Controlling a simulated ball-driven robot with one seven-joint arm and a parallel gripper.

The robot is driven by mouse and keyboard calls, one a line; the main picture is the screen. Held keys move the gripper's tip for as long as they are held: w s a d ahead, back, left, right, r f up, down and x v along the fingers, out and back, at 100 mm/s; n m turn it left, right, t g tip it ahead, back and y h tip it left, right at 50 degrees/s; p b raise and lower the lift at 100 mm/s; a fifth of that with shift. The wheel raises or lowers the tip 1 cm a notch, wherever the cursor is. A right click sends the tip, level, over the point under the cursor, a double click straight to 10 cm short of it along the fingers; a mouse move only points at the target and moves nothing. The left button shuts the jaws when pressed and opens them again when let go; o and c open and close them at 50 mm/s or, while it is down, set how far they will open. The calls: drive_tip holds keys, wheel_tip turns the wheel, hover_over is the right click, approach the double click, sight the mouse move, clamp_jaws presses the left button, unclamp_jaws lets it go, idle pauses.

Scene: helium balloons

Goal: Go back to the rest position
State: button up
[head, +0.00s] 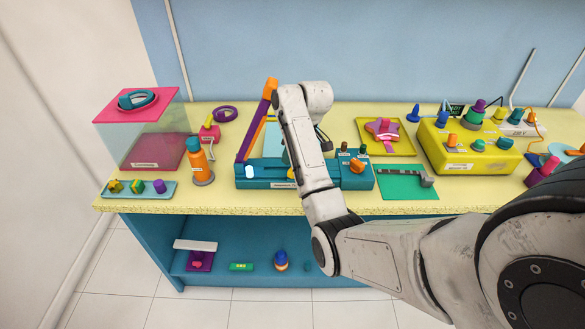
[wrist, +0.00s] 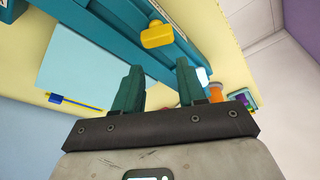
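My arm reaches up from the lower right in the head view and bends over the teal machine (head: 262,184) on the yellow worktop. My gripper is mostly hidden behind my arm there. In the wrist view my gripper (wrist: 157,78) has two teal fingers standing apart, with nothing held between them. Beyond the fingertips are the teal machine (wrist: 185,48) and a yellow knob-like part (wrist: 157,36). A pale blue panel (wrist: 85,60) lies to the left of the fingers. No rest position is marked in either view.
A purple and orange upright frame (head: 257,118) stands close left of my arm. A clear box with a pink lid (head: 118,104) and an orange bottle (head: 197,158) are further left. A yellow box (head: 465,150) with several knobs is right. The lower shelf (head: 340,262) holds small items.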

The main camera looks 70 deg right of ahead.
idle(0.6)
drive_tip(key=s+a+f+n+t, duration=0.1)
drive_tip(key=a+f, duration=0.2)
drive_tip(key=a, duration=1.1)
drive_tip(key=a+f, duration=0.3)
drive_tip(key=a, duration=1.1)
drive_tip(key=s+a+r+n, duration=0.1)
drive_tip(key=s+a, duration=0.4)
drive_tip(key=a, duration=0.3)
drive_tip(key=shift+s+a+r+t+y, duration=0.15)
drive_tip(key=shift+s+a+t+y, duration=0.1)
drive_tip(key=shift+s+t+y, duration=0.1)
drive_tip(key=shift+o, duration=0.2)
drive_tip(key=s+d+f+g+b, duration=0.1)
drive_tip(key=s+f+g+b, duration=0.3)
drive_tip(key=s+f, duration=0.7)
drive_tip(key=shift+f+m+b, duration=0.25)
drive_tip(key=shift+m+b, duration=0.15)
drive_tip(key=shift+b, duration=0.4)
drive_tip(key=shift+w+d, duration=0.1)
